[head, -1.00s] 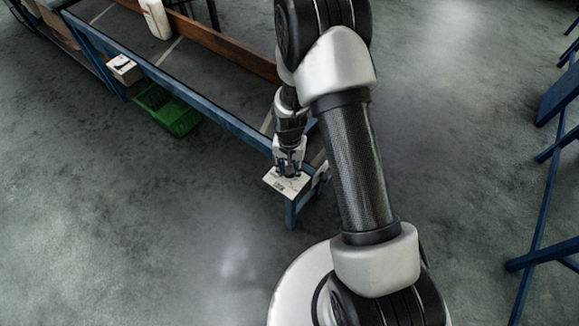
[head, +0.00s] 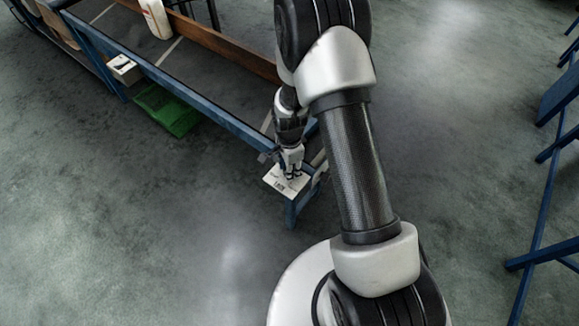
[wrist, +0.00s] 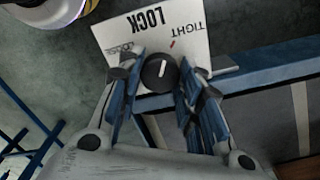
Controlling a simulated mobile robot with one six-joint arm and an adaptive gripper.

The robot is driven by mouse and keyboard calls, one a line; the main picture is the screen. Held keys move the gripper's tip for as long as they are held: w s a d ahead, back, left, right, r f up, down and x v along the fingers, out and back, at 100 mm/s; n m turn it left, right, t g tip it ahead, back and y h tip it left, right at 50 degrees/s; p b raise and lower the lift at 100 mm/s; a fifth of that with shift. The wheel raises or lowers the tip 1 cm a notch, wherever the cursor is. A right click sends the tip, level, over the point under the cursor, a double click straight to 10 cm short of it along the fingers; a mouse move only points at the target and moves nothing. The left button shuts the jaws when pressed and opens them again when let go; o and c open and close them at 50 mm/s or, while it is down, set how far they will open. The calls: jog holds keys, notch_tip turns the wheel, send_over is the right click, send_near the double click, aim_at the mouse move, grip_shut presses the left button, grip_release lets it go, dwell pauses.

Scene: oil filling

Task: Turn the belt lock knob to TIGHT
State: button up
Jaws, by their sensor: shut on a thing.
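The belt lock knob (wrist: 160,73) is round and black with a short white pointer line. It sits on a white plate (wrist: 140,25) printed LOCK, TIGHT and LOOSE, with a red mark by TIGHT. The pointer leans up and slightly right, roughly toward the red mark. My gripper (wrist: 159,77) has one finger on each side of the knob and is shut on it. In the head view my gripper (head: 290,172) is pointing down at the white plate (head: 276,186) on the table corner, and the knob is hidden there.
The plate sits at the end of a blue-framed table (head: 205,112). A second white box (head: 124,68) is farther along the frame, above a green bin (head: 166,110). A white bottle (head: 156,18) stands at the back. Open floor lies to the left.

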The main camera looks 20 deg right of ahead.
jog(key=shift+m, duration=1.5)
jog(key=o, duration=1.1)
notch_tip(320, 180, up, 12)
